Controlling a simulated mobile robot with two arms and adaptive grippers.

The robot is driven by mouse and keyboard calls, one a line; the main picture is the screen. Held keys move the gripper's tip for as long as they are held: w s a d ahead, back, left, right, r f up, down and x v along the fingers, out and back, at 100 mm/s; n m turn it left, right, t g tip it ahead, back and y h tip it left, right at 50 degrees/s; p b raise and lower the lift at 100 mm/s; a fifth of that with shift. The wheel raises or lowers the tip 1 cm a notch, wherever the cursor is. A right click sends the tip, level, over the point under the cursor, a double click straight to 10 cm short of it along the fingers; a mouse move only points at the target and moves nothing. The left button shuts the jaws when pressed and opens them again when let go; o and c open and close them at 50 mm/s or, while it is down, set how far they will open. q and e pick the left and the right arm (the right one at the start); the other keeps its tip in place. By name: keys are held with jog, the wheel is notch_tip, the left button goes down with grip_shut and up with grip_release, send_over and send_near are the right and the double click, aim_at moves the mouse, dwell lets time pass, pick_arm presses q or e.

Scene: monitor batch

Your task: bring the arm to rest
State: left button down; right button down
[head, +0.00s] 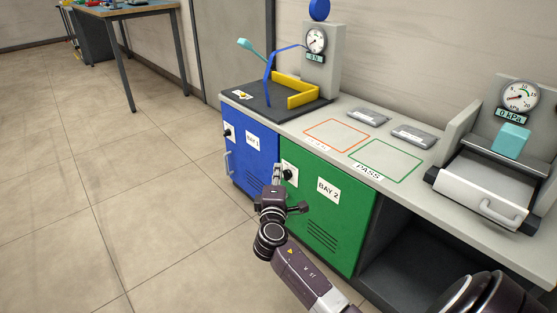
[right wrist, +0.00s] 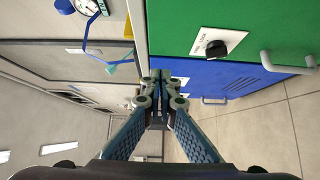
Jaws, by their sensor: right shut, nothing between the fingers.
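My right gripper (head: 277,173) is held out in front of the bench doors, near the edge between the blue and green doors in the head view. In the right wrist view its fingers (right wrist: 163,85) are closed together with nothing between them. My right arm reaches in from the lower right of the head view. The green BAY 2 door (head: 325,220) and the blue BAY 1 door (head: 250,162) are both closed. A black knob on the green door (right wrist: 216,48) is close by in the right wrist view. My left gripper is not in view.
The bench top (head: 345,115) carries a gauge stand (head: 320,65), a yellow bracket (head: 303,95), two grey plates (head: 367,115) and a drawer unit with a handle (head: 490,208) at right. Open tiled floor (head: 130,190) lies left. A workbench (head: 130,12) stands far back.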

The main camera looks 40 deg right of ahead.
jog(key=shift+p+v, duration=0.35)
jog(key=shift+v, duration=1.5)
